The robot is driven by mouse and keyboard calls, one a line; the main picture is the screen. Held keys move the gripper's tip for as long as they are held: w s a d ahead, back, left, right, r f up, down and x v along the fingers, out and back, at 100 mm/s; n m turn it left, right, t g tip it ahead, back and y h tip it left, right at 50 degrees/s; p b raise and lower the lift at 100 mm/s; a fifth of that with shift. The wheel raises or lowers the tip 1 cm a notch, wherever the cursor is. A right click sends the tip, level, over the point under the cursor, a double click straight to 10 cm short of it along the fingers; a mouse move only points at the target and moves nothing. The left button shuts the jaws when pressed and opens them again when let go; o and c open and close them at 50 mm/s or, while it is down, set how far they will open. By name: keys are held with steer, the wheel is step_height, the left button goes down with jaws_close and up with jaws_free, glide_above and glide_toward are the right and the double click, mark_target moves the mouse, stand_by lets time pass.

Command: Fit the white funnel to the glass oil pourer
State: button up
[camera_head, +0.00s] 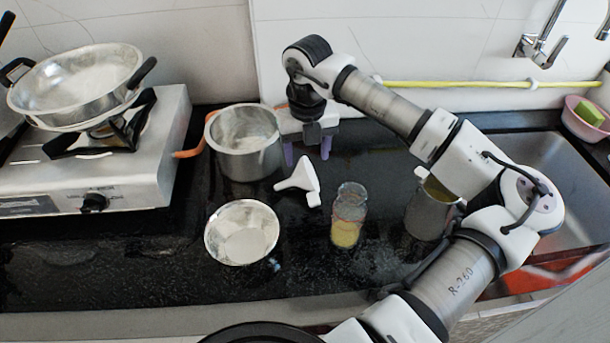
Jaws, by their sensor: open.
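The white funnel (299,180) lies on its side on the black counter, left of the middle of the view. The glass oil pourer (348,215) stands upright to the right of the funnel and a little nearer, with yellow oil in its lower part. The funnel and the pourer are apart. My gripper (307,155) points down behind the funnel, near the right side of the steel pot. Its two purple fingers are spread and nothing shows between them. Whether the fingertips touch the counter cannot be told.
A steel pot (243,143) stands left of my gripper, and a shallow metal bowl (241,233) sits in front of it. A metal pitcher (430,210) stands partly behind my arm. A gas stove (95,165) with a pan is at left, a sink (555,165) at right.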

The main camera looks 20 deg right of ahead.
mark_target(303, 168)
steer(key=f+p, duration=0.1)
steer(key=f, duration=0.1)
steer(key=f+p, duration=0.1)
steer(key=f, duration=0.1)
steer(key=shift+a+f, duration=0.1)
steer(key=shift+a, duration=0.3)
steer(key=shift+w+f, duration=0.1)
steer(key=shift+f, duration=0.45)
steer(key=c, duration=1)
